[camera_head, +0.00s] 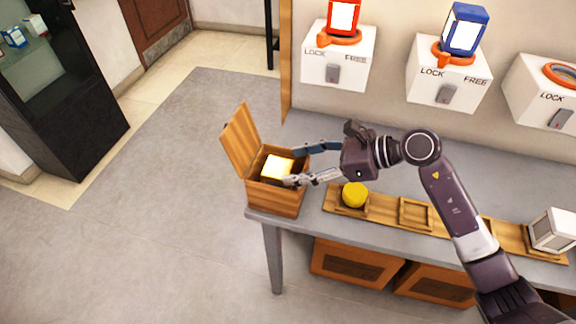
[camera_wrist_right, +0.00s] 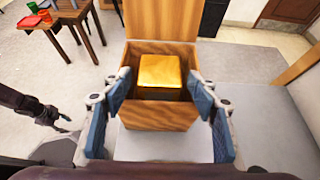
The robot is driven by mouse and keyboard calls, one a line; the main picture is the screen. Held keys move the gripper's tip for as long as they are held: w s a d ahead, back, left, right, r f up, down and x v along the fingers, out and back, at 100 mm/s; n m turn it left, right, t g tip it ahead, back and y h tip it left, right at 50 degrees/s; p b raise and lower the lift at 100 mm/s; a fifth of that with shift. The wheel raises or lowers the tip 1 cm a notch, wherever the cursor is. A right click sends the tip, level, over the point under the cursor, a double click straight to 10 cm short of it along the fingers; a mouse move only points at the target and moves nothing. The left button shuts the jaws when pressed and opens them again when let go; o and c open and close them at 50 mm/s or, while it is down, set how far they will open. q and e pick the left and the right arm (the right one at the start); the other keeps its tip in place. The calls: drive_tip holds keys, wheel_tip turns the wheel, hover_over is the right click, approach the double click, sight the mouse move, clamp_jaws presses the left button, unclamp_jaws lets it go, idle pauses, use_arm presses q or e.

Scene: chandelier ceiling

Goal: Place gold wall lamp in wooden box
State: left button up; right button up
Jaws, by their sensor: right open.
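The gold wall lamp (camera_head: 277,166), a bright block, sits inside the open wooden box (camera_head: 276,200) at the left end of the grey table. In the right wrist view the lamp (camera_wrist_right: 161,77) stands between the walls of the box (camera_wrist_right: 160,117), with the lid raised behind it. My right gripper (camera_head: 292,165) is open at the box's right side, its fingers reaching to the rim. In the wrist view its fingers are spread on both sides of the lamp, apart from it. Part of an arm, apparently my left, shows at the left of the wrist view; its jaws are unclear.
A wooden rack (camera_head: 433,220) on the table holds a yellow round thing (camera_head: 355,194) and has empty square slots. A white lantern (camera_head: 553,231) stands at its right end. White lock boxes (camera_head: 338,62) line the wall. Crates (camera_head: 350,263) sit under the table. Floor to the left is clear.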

drive_tip(key=b+v, duration=0.1)
drive_tip(key=v, duration=0.8)
drive_tip(key=shift+f, duration=0.15)
